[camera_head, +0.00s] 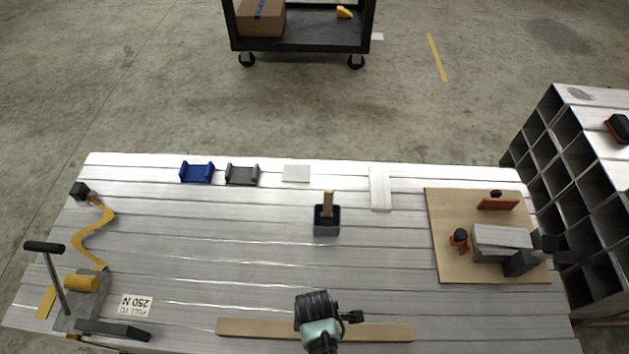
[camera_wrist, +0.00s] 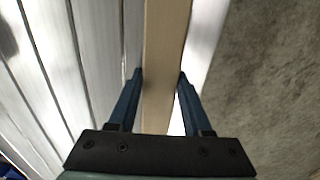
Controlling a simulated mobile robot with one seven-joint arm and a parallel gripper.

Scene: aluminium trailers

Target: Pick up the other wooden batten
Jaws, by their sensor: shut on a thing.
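A long wooden batten (camera_head: 258,328) lies along the near edge of the slatted metal table, running left to right in the head view. My gripper, seen in the wrist view (camera_wrist: 160,88), is shut on the batten, with one blue finger against each side. In the wrist view the batten (camera_wrist: 165,40) runs up between the fingers. In the head view my arm covers the middle of the batten and hides the fingers. I cannot tell whether the batten is touching the table or just above it. No second batten is clear in view.
A wooden board (camera_head: 440,255) with a clamped grey block is at the right. A lever tool (camera_head: 72,295) and a yellow hose (camera_head: 85,238) are at the left. A small box (camera_head: 327,229) with a wooden handle stands mid-table. Blue (camera_head: 197,173) and black (camera_head: 242,176) cradles sit behind.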

